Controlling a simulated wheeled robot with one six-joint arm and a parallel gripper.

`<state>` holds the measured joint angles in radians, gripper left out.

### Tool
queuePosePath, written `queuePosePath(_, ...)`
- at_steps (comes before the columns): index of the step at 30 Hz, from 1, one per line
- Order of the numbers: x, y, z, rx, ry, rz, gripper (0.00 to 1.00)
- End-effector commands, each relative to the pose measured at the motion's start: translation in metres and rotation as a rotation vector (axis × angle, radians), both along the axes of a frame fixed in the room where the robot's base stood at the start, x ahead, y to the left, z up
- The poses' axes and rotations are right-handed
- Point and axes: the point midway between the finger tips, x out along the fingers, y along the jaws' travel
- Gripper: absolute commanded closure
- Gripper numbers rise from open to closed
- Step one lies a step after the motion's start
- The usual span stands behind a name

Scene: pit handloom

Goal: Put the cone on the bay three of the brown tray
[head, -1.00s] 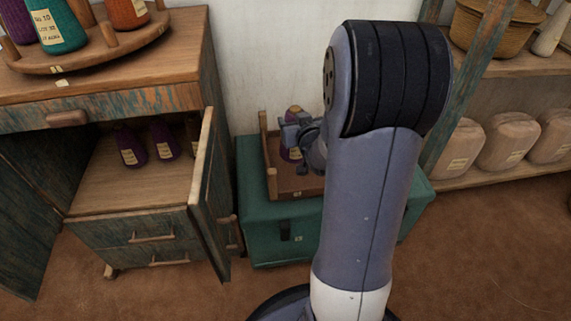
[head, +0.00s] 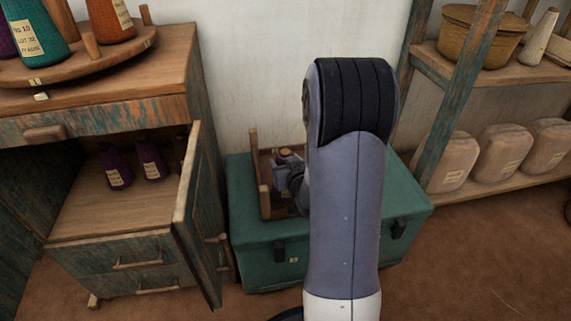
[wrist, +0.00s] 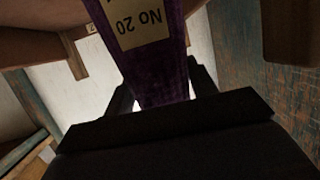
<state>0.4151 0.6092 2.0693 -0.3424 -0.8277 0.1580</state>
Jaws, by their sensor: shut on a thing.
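A purple cone (wrist: 152,75) with a pale "No 20" label fills the middle of the wrist view. My gripper (wrist: 165,88) is shut on it, with a dark finger at each side. In the head view my gripper (head: 287,175) and the top of the cone (head: 284,153) are over or inside the brown tray (head: 265,200). My arm covers the tray's right part, so its bays and the cone's base are hidden. I cannot tell whether the cone touches the tray floor. The tray stands on a green chest (head: 265,232).
An open cabinet on the left holds more purple cones (head: 151,160); its open door (head: 188,215) stands close to the chest. A round wooden stand (head: 90,60) with other cones sits on top. At right, shelves hold wrapped bundles (head: 503,150) and a basket (head: 477,35).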

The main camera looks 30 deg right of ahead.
Motion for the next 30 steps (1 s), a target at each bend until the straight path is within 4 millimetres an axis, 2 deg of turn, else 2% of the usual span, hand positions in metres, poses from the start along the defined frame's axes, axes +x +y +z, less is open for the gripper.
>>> queuePosePath(5, 0.0, 0.0, -0.004, 0.0, -0.001, 0.0, 0.88)
queuePosePath(6, 0.0, 0.0, -0.002, 0.0, 0.0, 0.0, 0.43)
queuePosePath(13, 0.0, 0.0, -0.002, 0.0, 0.001, 0.0, 0.24)
queuePosePath(23, 0.0, 0.0, 0.002, 0.0, 0.001, 0.0, 0.24)
queuePosePath(26, -0.011, 0.001, 0.005, 0.001, 0.003, -0.001, 0.24)
queuePosePath(30, -0.037, 0.005, 0.014, 0.0, 0.002, -0.003, 0.24)
